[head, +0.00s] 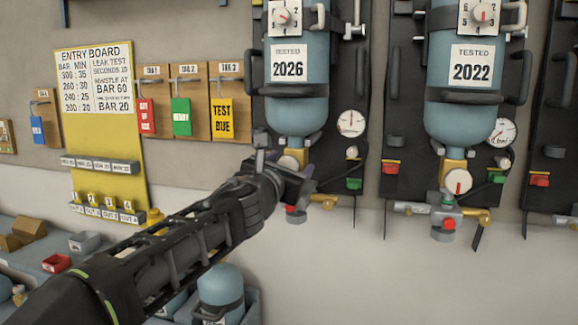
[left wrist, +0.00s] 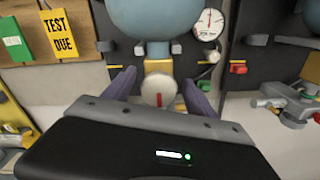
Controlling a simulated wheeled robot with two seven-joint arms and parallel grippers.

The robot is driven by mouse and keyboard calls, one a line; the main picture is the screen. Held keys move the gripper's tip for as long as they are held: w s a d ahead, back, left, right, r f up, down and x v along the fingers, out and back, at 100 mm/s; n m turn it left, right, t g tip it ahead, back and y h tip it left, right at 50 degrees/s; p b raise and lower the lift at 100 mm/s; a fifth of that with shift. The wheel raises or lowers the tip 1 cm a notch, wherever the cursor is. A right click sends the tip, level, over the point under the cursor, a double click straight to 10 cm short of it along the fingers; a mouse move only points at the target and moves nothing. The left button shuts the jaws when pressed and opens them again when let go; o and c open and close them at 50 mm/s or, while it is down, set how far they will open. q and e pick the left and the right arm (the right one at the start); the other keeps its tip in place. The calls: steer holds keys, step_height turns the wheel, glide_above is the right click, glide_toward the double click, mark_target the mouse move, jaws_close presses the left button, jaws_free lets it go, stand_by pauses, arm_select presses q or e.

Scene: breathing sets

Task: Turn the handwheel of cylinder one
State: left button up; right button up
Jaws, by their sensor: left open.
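Cylinder one appears to be the blue cylinder (head: 297,95) tagged 2026, hung upside down on a dark board; its lower part shows in the left wrist view (left wrist: 155,18). Below its yellow neck (left wrist: 158,66) is a pale round handwheel (left wrist: 157,90) with a red mark. In the head view the wheel (head: 291,161) is partly hidden by my left gripper (head: 285,166). The gripper is open, one finger on each side of the wheel. I cannot tell whether the fingers touch it. My right gripper is not in view.
A second blue cylinder (head: 465,100), tagged 2022, hangs to the right with its own handwheel (head: 458,181). A gauge (head: 351,123) sits right of cylinder one. A yellow entry board (head: 97,80) and hanging tags are at left. Trays and another cylinder (head: 220,288) lie below.

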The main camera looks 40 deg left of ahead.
arm_select(q)
steer(key=p+v, duration=0.1)
steer(key=v, duration=0.6)
steer(key=shift+s+d, duration=0.15)
steer(key=shift+s, duration=0.2)
stand_by(0.4)
